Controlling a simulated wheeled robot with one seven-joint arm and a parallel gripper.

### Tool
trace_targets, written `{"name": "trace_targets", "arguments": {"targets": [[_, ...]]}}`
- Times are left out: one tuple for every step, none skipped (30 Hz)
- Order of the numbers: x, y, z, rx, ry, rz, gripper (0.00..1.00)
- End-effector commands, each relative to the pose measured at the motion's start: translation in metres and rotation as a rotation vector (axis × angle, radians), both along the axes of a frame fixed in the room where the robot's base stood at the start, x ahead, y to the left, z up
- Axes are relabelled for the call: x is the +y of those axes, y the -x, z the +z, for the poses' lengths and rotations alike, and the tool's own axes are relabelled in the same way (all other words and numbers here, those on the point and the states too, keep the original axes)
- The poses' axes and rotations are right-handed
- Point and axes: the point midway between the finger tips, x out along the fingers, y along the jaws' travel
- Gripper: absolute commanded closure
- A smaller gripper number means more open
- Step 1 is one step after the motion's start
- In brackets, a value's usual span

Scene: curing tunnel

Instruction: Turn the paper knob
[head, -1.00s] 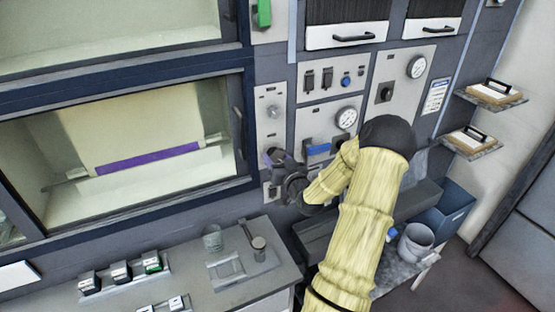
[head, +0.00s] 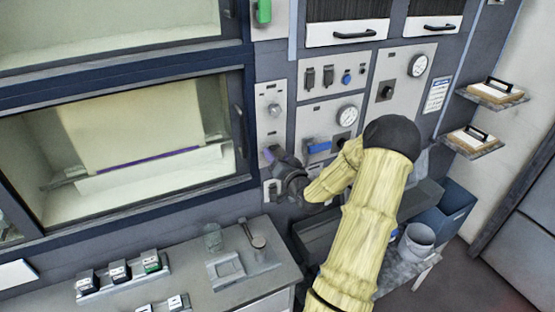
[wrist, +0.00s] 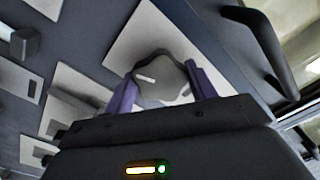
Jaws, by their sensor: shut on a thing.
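The knob (wrist: 158,66) is grey with a lobed edge and a white pointer mark, on a light panel plate in the wrist view. My gripper (wrist: 163,90) has its two purple fingers shut on the knob, one on each side. In the head view my gripper (head: 271,155) is at the narrow panel just right of the lower window, and it hides the knob. Behind that window hangs a cream sheet (head: 130,125), probably the paper, with a thin purple line (head: 150,159) along its lower edge, above a white strip (head: 150,170).
Another knob (head: 274,110) sits above on the same narrow panel. A gauge (head: 347,115) and a blue handle (head: 319,147) are to the right. A dark window handle (wrist: 262,42) is close beside my gripper. A counter (head: 200,295) with small items lies below.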

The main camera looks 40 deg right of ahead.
Motion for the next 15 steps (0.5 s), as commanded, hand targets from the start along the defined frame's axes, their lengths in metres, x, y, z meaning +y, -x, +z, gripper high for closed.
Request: {"name": "trace_targets", "arguments": {"targets": [[-0.0011, 0.0009, -0.001, -0.009, -0.041, -0.003, 0.67], [-0.0012, 0.0009, -0.001, -0.016, -0.069, -0.003, 0.67], [-0.0013, 0.001, -0.0008, -0.025, -0.106, -0.004, 0.67], [-0.0014, 0.0012, -0.0007, -0.032, -0.135, -0.004, 0.67], [-0.0014, 0.0011, -0.0005, -0.039, -0.163, -0.004, 0.67], [-0.0012, 0.0011, -0.0002, -0.048, -0.2, -0.004, 0.67], [-0.0011, 0.001, -0.0001, -0.054, -0.228, -0.004, 0.67], [-0.0011, 0.001, -0.0001, -0.061, -0.255, -0.004, 0.67], [-0.001, 0.001, 0.0, -0.069, -0.293, -0.004, 0.67], [-0.001, 0.001, 0.0, -0.076, -0.32, -0.004, 0.67], [-0.0009, 0.0009, 0.0, -0.083, -0.348, -0.004, 0.67], [-0.0009, 0.001, 0.0002, -0.092, -0.385, -0.004, 0.67], [-0.001, 0.0011, 0.0002, -0.099, -0.414, -0.004, 0.67], [-0.0011, 0.0012, 0.0001, -0.105, -0.442, -0.004, 0.67], [-0.0011, 0.0012, 0.0002, -0.113, -0.478, -0.005, 0.67]]}}
